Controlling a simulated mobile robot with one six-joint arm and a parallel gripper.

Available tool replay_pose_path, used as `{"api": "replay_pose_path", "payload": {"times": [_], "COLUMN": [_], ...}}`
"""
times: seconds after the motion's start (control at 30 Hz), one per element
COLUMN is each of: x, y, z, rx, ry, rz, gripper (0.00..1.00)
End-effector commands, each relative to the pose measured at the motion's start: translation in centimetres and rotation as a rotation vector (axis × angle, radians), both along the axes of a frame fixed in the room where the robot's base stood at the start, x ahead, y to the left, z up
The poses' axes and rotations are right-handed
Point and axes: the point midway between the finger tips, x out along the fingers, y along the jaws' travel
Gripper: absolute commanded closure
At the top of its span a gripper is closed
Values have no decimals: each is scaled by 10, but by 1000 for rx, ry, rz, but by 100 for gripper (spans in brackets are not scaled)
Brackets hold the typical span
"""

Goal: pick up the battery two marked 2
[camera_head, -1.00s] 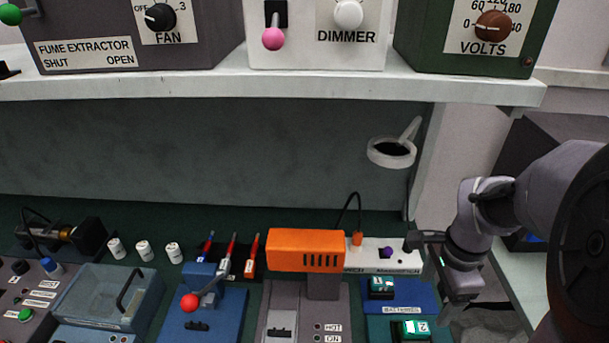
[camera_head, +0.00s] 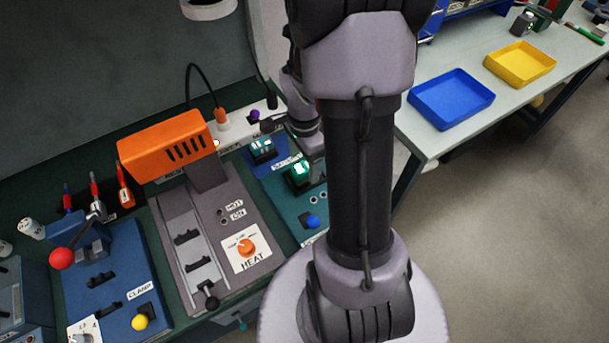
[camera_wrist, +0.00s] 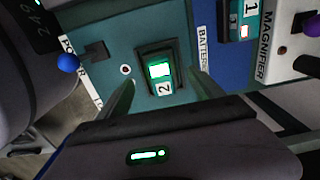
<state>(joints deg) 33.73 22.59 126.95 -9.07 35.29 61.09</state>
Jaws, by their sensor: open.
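Battery two (camera_wrist: 162,70), a dark green block with a bright lit window and a white "2" label, sits in a teal panel in the wrist view. It also shows in the head view (camera_head: 299,176), left of my arm. My gripper (camera_wrist: 161,80) is open, with one finger on each side of battery two in the picture. I cannot tell whether the fingers touch it or how far above they are. In the head view my arm hides most of the gripper.
Battery one (camera_wrist: 241,28) sits on a blue panel (camera_wrist: 207,40) beside it. A blue knob (camera_wrist: 68,63) and a purple knob (camera_wrist: 311,26) stand nearby. The orange heater head (camera_head: 165,147) rises left of the batteries. Blue (camera_head: 452,98) and yellow (camera_head: 520,64) trays lie on the right table.

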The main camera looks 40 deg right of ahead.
Motion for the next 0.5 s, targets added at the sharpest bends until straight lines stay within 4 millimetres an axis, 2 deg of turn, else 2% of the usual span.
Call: {"api": "replay_pose_path", "payload": {"times": [0.03,0.13,0.33,0.5], "x": [0,0,1,1], "y": [-3,-3,-3,-3], "z": [-16,-33,-32,-32], "rx": [2,2,0,0], "ry": [3,3,0,0], "rz": [-1,-2,-1,-1], "gripper": [24,24,24,57]}}
